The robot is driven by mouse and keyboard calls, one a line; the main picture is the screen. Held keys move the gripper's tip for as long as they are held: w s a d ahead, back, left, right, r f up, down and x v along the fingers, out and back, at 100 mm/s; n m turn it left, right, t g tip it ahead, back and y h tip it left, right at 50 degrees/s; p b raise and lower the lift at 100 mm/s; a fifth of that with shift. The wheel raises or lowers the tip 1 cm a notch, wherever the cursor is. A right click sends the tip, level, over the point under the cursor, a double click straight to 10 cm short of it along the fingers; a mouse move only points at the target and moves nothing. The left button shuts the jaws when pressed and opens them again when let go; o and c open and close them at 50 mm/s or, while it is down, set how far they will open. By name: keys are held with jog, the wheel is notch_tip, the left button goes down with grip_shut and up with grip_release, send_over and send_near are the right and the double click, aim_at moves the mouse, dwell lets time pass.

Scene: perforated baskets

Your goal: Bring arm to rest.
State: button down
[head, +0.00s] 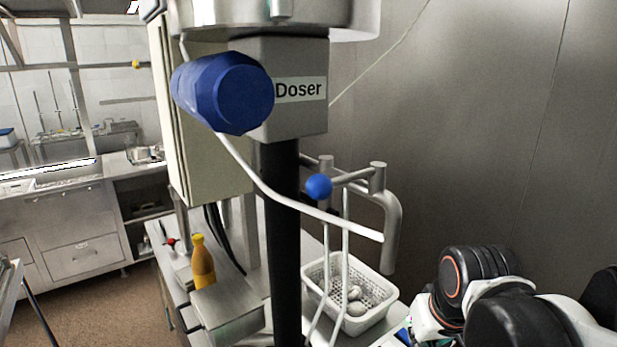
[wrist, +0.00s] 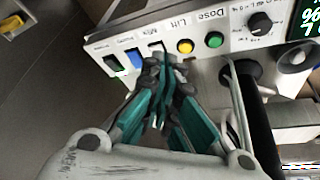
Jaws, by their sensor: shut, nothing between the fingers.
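My gripper (wrist: 162,70) shows in the wrist view with its green-sided fingers drawn together at the tips and nothing between them. Beyond the tips is a white control panel (wrist: 208,25) with labelled switches, a yellow button (wrist: 185,46), a green button (wrist: 214,39) and a black knob (wrist: 260,23). I cannot tell whether the tips touch the panel. In the head view, my black and white arm (head: 480,275) is bent at the lower right. My gripper cannot be made out there.
The doser machine (head: 300,115) with a black column stands mid-view. A white perforated basket (head: 312,272) holding several pale round items sits on the bench to the column's right. An orange bottle (head: 203,265) stands left. A metal wall (head: 500,120) closes off the right.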

jog(key=s+f+t+b, duration=0.2)
jog(key=s+b, duration=0.1)
jog(key=s, duration=0.3)
jog(key=shift+t+b, duration=0.3)
jog(key=shift+t, duration=0.1)
jog(key=shift+d, duration=0.1)
